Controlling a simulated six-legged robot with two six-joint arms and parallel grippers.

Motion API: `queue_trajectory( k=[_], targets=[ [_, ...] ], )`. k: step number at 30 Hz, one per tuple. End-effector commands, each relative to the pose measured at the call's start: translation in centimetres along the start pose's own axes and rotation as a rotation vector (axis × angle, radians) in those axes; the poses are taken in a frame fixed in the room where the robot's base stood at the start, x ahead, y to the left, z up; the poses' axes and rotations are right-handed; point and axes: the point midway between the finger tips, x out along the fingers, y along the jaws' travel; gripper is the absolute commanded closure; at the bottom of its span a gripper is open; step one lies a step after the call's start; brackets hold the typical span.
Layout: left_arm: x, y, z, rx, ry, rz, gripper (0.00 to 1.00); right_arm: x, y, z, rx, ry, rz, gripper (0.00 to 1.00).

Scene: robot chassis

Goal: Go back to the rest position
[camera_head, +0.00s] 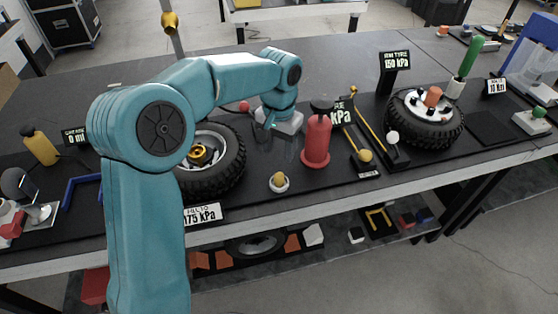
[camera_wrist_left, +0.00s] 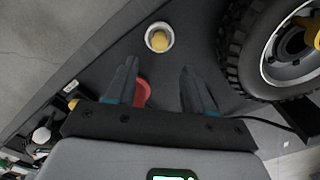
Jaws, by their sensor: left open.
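My left arm comes in from the left of the head view and reaches over the bench (camera_head: 330,75). My left gripper (camera_wrist_left: 160,88) is open in the left wrist view, its two dark fingers apart with nothing held between them. It hangs above the bench between the tyre (camera_head: 222,160) and the red cylinder (camera_head: 317,140). The small white cup with a yellow top (camera_wrist_left: 159,38) lies beyond the fingertips in the wrist view. A red part (camera_wrist_left: 142,94) shows partly behind the left-hand finger. My right gripper is in neither view.
Yellow-handled tools (camera_head: 364,156) lie right of the red cylinder. A yellow bottle (camera_head: 40,146) and blue bracket (camera_head: 85,185) are at the left.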

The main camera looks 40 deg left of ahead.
Motion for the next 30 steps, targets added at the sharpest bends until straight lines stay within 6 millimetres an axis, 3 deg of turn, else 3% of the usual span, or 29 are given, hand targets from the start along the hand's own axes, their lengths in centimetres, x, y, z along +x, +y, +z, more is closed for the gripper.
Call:
queue_trajectory(
  k=[3, 7, 30],
  targets=[
    [-1.6, 0.0, 0.0, 0.000, 0.000, 0.000, 0.47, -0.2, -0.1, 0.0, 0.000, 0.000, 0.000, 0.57],
    [-2.3, 0.0, 0.0, 0.000, -0.001, 0.001, 0.47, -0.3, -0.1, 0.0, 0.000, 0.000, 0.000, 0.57],
    [-2.3, 0.0, 0.3, 0.000, -0.001, 0.000, 0.47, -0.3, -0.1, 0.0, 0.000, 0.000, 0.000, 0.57]
  ],
)
